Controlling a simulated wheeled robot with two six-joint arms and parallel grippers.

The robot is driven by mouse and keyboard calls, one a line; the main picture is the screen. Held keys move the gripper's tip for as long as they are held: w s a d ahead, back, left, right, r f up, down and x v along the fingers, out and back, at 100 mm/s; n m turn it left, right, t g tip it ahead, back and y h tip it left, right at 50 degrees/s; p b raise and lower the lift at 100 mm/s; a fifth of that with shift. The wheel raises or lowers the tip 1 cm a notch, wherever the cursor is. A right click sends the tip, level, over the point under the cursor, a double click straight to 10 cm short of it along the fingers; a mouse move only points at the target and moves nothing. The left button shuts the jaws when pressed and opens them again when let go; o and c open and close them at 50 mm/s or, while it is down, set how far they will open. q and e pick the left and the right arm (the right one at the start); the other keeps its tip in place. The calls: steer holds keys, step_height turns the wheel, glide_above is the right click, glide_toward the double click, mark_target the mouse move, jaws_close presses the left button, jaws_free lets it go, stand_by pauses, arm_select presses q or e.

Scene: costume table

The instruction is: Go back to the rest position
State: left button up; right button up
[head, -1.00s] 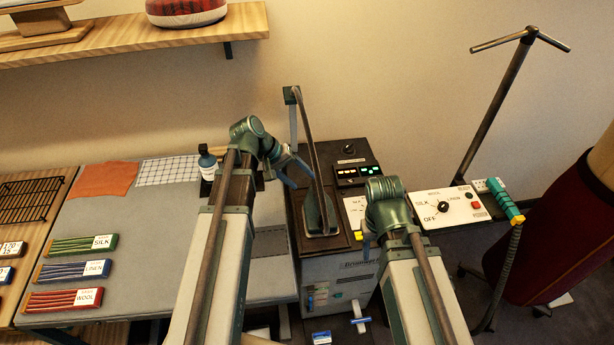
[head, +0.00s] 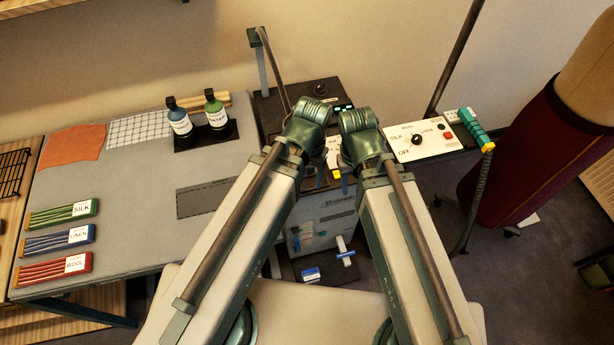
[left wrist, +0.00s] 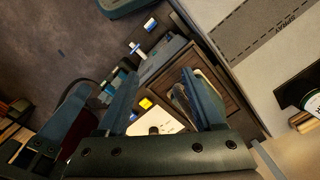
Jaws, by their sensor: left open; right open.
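My left arm reaches in from the lower left in the head view, its wrist bent down over the dark machine cabinet. My left gripper (head: 321,174) is small and partly covered there. In the left wrist view its two blue fingers (left wrist: 162,88) stand apart with nothing between them. My right arm lies close beside the left one, wrists almost side by side. My right gripper is mostly hidden by its own wrist in the head view. Its blue parts seem to show at the left of the left wrist view (left wrist: 62,128), open and empty.
The dark cabinet (head: 285,105) is behind my wrists. A control box (head: 425,140) with a green-handled tool (head: 474,130) stands right, before a maroon dress form (head: 530,160). The grey table (head: 130,195) at left holds two bottles (head: 180,122) and labelled bundles (head: 62,213).

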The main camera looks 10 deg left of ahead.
arm_select(q)
steer(key=shift+s+d+m+y, duration=0.2)
steer(key=shift+s+m+y, duration=0.1)
steer(key=shift+s+y, duration=0.25)
step_height(320, 180, down, 3)
steer(key=b, duration=0.3)
stand_by(2.0)
